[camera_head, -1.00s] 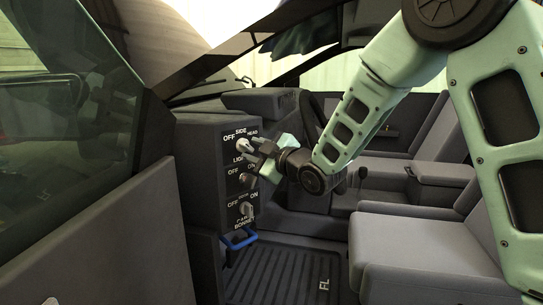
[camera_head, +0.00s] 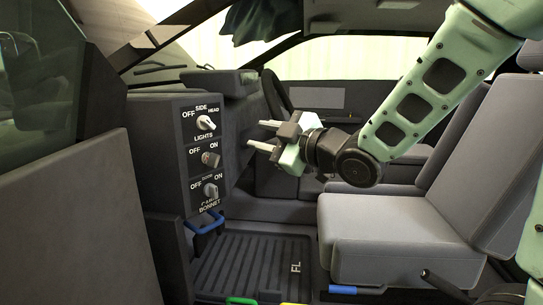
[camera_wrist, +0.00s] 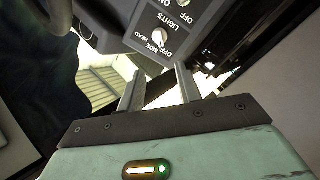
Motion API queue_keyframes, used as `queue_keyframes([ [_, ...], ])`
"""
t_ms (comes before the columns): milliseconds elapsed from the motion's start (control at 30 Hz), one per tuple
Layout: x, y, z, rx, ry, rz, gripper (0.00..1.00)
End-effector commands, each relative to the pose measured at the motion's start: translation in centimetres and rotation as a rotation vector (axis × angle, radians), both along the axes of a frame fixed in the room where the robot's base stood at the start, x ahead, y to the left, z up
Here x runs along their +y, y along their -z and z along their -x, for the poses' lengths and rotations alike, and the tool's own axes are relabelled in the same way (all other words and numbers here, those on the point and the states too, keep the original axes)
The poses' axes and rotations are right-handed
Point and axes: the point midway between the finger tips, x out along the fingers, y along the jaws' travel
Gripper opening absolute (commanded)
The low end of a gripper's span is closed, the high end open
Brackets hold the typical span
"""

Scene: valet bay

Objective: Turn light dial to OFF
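The light dial (camera_head: 205,123) is a pale knob at the top of a dark switch panel (camera_head: 190,174), under the words OFF, SIDE and HEAD. It also shows in the wrist view, upside down, as a white knob (camera_wrist: 158,35) beyond the fingers. I cannot tell for sure which mark it points to. My gripper (camera_head: 253,134) is to the right of the dial, apart from it, with its fingers toward the panel. In the wrist view the two fingers of my gripper (camera_wrist: 158,70) stand apart with nothing between them.
Two more knobs sit below, a middle one (camera_head: 211,158) and a bonnet one (camera_head: 210,190). A blue handle (camera_head: 205,224) is under the panel. A grey seat (camera_head: 390,240) is at right. The open door (camera_head: 85,215) is at left. A ribbed floor mat (camera_head: 255,265) lies below.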

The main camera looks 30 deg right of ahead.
Motion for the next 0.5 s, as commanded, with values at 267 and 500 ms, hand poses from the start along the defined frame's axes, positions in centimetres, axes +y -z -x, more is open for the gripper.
queue_keyframes([
  [267,-0.6,0.2,1.4,-0.001,0.004,0.002,0.35],
  [500,-0.7,0.0,1.6,0.002,0.004,0.002,0.35],
])
